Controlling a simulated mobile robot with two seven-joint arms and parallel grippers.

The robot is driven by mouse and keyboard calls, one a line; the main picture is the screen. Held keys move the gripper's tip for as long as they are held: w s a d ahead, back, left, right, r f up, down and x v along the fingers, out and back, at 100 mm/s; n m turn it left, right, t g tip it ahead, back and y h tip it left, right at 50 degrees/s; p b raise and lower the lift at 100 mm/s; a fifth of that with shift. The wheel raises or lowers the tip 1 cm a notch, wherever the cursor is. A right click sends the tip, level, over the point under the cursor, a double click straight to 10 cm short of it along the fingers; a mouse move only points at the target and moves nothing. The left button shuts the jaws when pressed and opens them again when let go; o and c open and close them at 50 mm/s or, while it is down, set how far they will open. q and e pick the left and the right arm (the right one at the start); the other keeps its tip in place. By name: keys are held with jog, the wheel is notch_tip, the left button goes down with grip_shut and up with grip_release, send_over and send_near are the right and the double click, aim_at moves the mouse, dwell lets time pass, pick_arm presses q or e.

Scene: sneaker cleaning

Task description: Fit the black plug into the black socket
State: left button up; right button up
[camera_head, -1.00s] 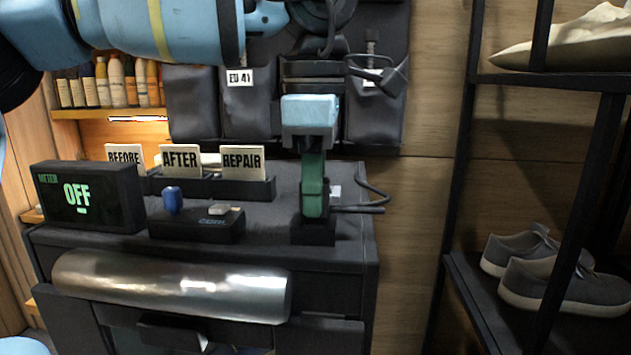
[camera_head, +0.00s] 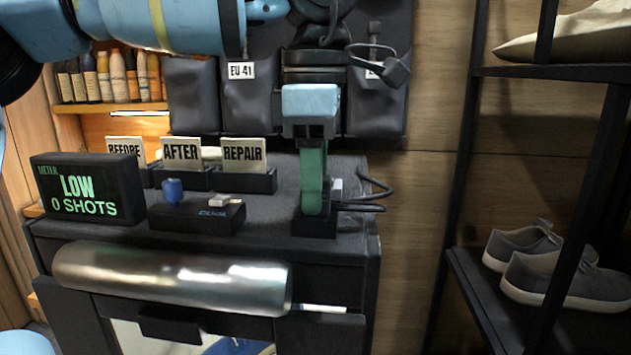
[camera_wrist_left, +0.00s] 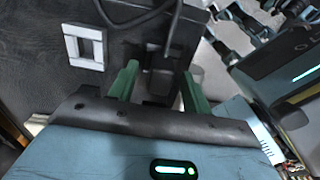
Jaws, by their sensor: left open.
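My left gripper (camera_head: 313,208) points straight down at the right of the cabinet top. Its green fingers reach the black socket block (camera_head: 314,226). In the left wrist view the two fingers stand apart, and the black plug (camera_wrist_left: 160,84) shows between them as a dark block, with a gap beside the fingers. A black cable (camera_head: 372,188) loops out to the right of the block. The plug is hidden behind the fingers in the head view, and how deep it sits cannot be told. My right gripper is not in view.
A meter (camera_head: 88,188) reads LOW, 0 SHOTS. A black box (camera_head: 197,216) with a blue knob stands between it and my gripper. Card holders are behind, and pouches hang on the wall. A shoe rack (camera_head: 470,260) stands at the right.

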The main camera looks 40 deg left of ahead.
pick_arm(q)
notch_tip(320, 180, up, 6)
jog(key=shift+f, duration=0.1)
jog(key=shift+r, duration=0.65)
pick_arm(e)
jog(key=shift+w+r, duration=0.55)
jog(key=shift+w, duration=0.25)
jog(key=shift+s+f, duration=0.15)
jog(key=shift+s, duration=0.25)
